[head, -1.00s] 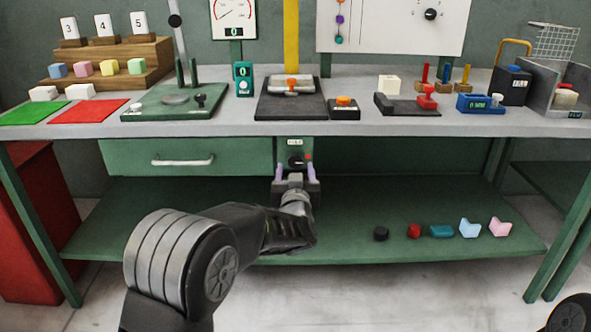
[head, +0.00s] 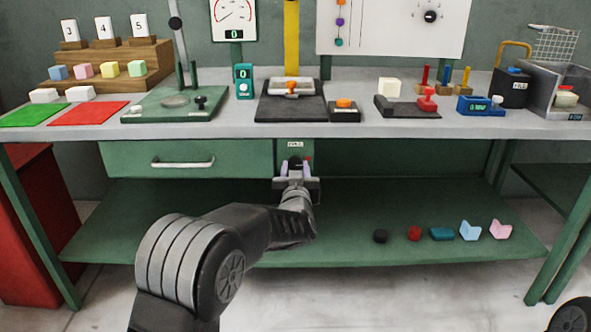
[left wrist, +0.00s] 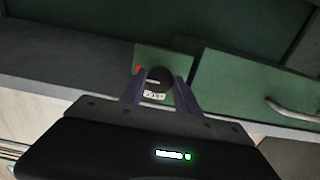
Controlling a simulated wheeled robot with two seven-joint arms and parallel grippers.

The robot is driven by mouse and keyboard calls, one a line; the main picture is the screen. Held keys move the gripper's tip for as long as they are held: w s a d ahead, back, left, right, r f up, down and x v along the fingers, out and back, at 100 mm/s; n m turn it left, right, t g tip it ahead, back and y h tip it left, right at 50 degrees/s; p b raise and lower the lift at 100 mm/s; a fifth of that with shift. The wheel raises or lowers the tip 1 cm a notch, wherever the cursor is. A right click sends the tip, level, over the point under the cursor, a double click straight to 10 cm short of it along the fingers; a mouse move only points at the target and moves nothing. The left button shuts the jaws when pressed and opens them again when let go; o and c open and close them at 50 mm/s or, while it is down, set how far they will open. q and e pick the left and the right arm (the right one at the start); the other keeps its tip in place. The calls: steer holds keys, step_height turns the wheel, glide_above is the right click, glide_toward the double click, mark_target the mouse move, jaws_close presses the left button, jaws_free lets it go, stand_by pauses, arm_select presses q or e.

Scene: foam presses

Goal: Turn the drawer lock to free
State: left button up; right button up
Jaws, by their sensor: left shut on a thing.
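The drawer lock is a dark round knob (left wrist: 159,78) on a small green panel (head: 284,150) under the bench top, to the right of the drawer. In the left wrist view a red mark and a white label with small writing show beside the knob. My left gripper (head: 296,167) is at the panel, with its purple fingers on either side of the knob and shut on it. In the head view the gripper partly hides the knob. The green drawer (head: 230,153) with its pale handle (head: 183,163) looks closed. My right gripper is out of view.
The bench top (head: 345,129) is just above the gripper and holds several devices. The lower shelf (head: 350,215) carries several small coloured pieces at the right. A red cabinet (head: 30,220) stands at the left.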

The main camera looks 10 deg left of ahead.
arm_select(q)
jaws_close()
